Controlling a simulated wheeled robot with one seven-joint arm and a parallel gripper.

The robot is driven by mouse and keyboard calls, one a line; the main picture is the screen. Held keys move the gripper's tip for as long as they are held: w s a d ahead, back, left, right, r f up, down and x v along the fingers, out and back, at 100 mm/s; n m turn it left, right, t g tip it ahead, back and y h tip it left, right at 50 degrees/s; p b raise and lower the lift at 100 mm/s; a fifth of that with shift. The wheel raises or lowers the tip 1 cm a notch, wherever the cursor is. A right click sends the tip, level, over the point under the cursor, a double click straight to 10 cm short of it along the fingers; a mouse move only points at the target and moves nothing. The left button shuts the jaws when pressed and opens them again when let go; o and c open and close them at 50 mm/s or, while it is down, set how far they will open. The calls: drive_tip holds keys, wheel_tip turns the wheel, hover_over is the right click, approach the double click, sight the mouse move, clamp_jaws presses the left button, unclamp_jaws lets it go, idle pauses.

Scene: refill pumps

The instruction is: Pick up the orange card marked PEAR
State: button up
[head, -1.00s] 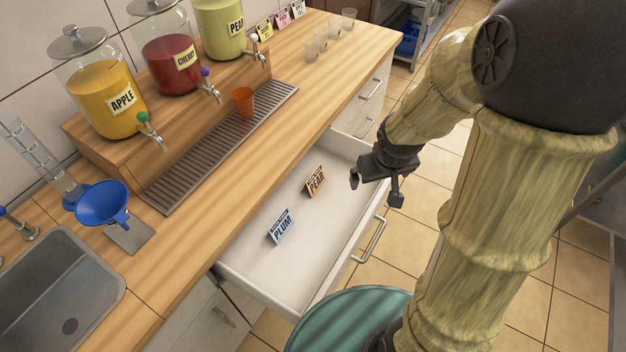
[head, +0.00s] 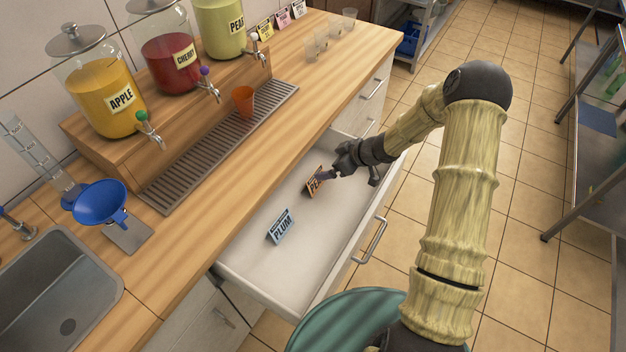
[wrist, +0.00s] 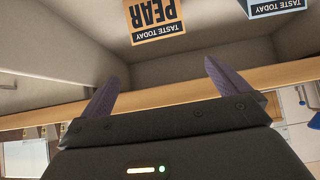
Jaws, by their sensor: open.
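The orange card marked PEAR (head: 314,184) stands in the open drawer, partly hidden by my gripper in the head view. In the wrist view the card (wrist: 155,20) appears upside down at the top, beyond and between the fingertips. My gripper (head: 326,175) is over the drawer beside the card, with open jaws. In the wrist view the fingers of the gripper (wrist: 160,78) are spread with nothing between them, and the card looks apart from them.
A blue PLUM card (head: 281,226) stands nearer in the same drawer (head: 260,265); it also shows in the wrist view (wrist: 275,7). The drawer walls surround both cards. The wooden counter (head: 190,240) edge runs along the drawer's left side.

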drive_tip(key=b, duration=0.1)
approach(318, 182)
drive_tip(key=x, duration=0.3)
drive_tip(key=shift+s+a, duration=0.1)
drive_tip(key=shift+s, duration=0.05)
drive_tip(key=shift+w+a+f, duration=0.25)
drive_tip(key=shift+w+a, duration=0.05)
drive_tip(key=shift+a, duration=0.05)
drive_tip(key=x, duration=0.6)
drive_tip(key=shift+w+f+p, duration=0.1)
drive_tip(key=shift+p, duration=0.25)
drive_tip(key=shift+a, duration=0.15)
drive_tip(key=shift+d, duration=0.2)
